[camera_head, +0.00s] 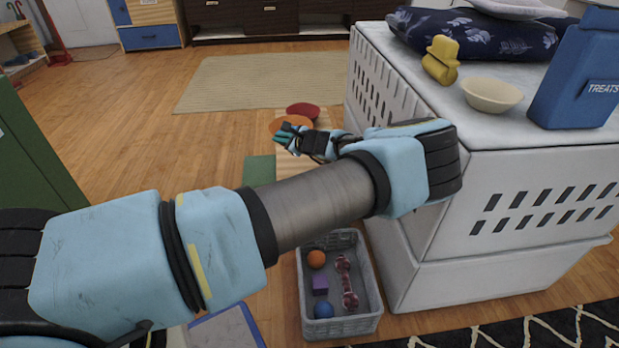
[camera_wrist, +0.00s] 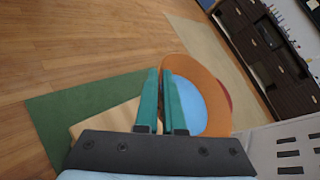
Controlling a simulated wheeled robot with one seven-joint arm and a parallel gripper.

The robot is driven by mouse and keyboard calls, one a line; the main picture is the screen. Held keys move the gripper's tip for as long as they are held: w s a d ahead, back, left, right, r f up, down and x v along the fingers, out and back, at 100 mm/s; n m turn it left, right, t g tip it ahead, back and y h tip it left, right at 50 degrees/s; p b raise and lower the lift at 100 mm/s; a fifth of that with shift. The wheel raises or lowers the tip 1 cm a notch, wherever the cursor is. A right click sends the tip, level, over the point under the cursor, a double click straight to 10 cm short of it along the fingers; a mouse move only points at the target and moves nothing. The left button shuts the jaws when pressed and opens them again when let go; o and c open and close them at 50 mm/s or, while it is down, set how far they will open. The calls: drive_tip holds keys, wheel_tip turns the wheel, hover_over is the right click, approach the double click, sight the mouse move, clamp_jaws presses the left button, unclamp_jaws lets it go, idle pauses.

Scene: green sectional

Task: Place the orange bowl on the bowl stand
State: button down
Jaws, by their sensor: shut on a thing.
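The orange bowl (camera_head: 290,124) is in my gripper (camera_head: 287,137), seen beyond my forearm in the head view. In the wrist view the green fingers (camera_wrist: 164,84) are shut on the rim of the orange bowl (camera_wrist: 208,66), whose inside is light blue. The bowl is tilted. A light wooden piece (camera_head: 291,168), perhaps the bowl stand, shows below the gripper, and its pale wood also appears in the wrist view (camera_wrist: 98,122). A red bowl-like thing (camera_head: 303,109) is just behind the orange bowl. My arm and gripper hide part of this area.
A white crate (camera_head: 540,195) stands close on the right, with a cream bowl (camera_head: 491,95), yellow toy (camera_head: 440,62) and blue treats box (camera_head: 572,85) on top. A grey toy basket (camera_head: 340,326) is on the floor below my arm. A green mat (camera_head: 258,170) lies left of the wood.

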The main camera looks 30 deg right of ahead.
drive_tip(key=s+d, duration=0.1)
drive_tip(key=d+b, duration=0.1)
drive_tip(key=d, duration=0.1)
drive_tip(key=s+d+r, duration=0.1)
drive_tip(key=shift+s+d, duration=0.35)
drive_tip(key=shift+d, duration=0.05)
drive_tip(key=shift+a+r, duration=0.15)
drive_tip(key=shift+r, duration=0.1)
drive_tip(key=shift+w+a+r+m, duration=0.15)
drive_tip(key=shift+w+a+m, duration=0.15)
drive_tip(key=shift+a, duration=0.7)
wheel_tip(320, 180, down, 10)
drive_tip(key=b, duration=0.2)
drive_tip(key=shift+w+a+b, duration=0.1)
drive_tip(key=shift+b, duration=0.25)
drive_tip(key=shift+f, duration=0.25)
drive_tip(key=c, duration=1)
unclamp_jaws()
